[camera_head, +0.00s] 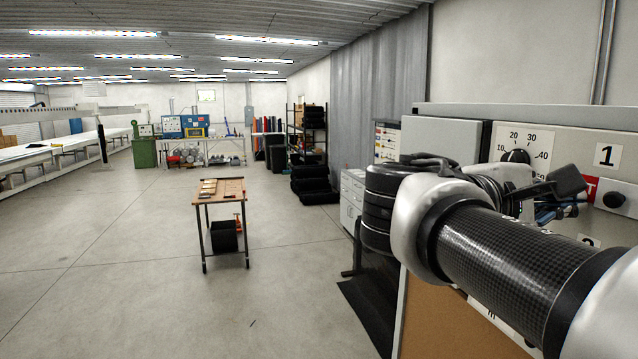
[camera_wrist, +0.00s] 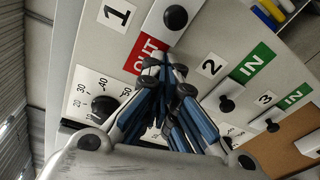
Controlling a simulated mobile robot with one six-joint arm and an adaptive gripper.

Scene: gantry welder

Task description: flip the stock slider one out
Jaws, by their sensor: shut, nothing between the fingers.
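The stock panel (camera_head: 566,139) is at the right in the head view. Slider one has a black knob (camera_wrist: 175,17) beside the label 1 (camera_wrist: 117,14) and shows a red OUT field (camera_wrist: 146,56). Its knob also shows in the head view (camera_head: 614,200), with part of the red field uncovered by my arm. My gripper (camera_wrist: 166,74) is shut and empty, its blue and black fingers close to the lower edge of the OUT field. I cannot tell whether they touch the panel. In the head view my gripper (camera_head: 556,208) is partly hidden behind my arm.
Slider two (camera_wrist: 226,104) and slider three (camera_wrist: 272,125) each show a green IN field. A dial (camera_wrist: 103,107) with numbers sits left of my fingers in the wrist view. A small wooden table (camera_head: 220,191) stands on the open floor to the left.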

